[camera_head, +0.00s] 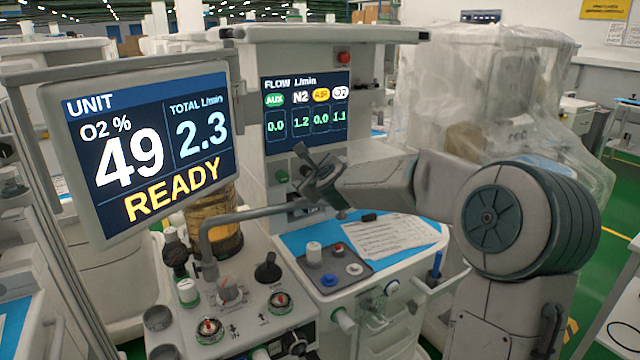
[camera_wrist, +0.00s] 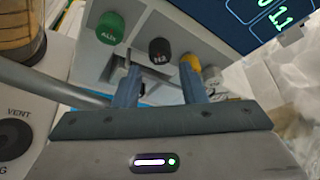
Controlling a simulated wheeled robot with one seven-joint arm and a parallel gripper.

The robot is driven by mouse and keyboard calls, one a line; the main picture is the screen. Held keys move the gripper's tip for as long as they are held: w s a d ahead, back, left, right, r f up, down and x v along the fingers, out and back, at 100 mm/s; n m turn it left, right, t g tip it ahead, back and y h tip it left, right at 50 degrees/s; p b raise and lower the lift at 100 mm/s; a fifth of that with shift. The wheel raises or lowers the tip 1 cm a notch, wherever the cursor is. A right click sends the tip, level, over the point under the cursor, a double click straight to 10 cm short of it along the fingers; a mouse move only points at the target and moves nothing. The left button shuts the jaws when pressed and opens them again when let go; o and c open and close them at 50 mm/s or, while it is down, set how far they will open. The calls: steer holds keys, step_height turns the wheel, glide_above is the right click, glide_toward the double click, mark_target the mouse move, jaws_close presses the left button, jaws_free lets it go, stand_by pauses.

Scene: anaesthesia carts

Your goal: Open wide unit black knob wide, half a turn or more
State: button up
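The black knob (camera_wrist: 160,50) labelled N2 sits on the unit's front panel below the flow screen (camera_head: 306,108). In the wrist view it lies between and just beyond the fingertips of my gripper (camera_wrist: 160,72). The fingers are apart, with a visible gap on both sides of the knob, and hold nothing. In the head view my gripper (camera_head: 312,172) is in front of the panel and hides the black knob. The flow screen reads N2 1.2 and O2 1.1. The left display (camera_head: 150,143) reads O2 49 percent, total 2.3, READY.
A green AUX knob (camera_wrist: 110,27) is left of the black one. A yellow knob (camera_wrist: 190,62) and a white knob (camera_wrist: 211,74) are close to the right finger. A grey pipe (camera_head: 250,213) runs below. A plastic-covered cart (camera_head: 500,100) stands to the right.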

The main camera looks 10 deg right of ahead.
steer(key=b+v, duration=0.2)
steer(key=v, duration=0.5)
steer(key=shift+s, duration=0.15)
stand_by(0.3)
stand_by(0.4)
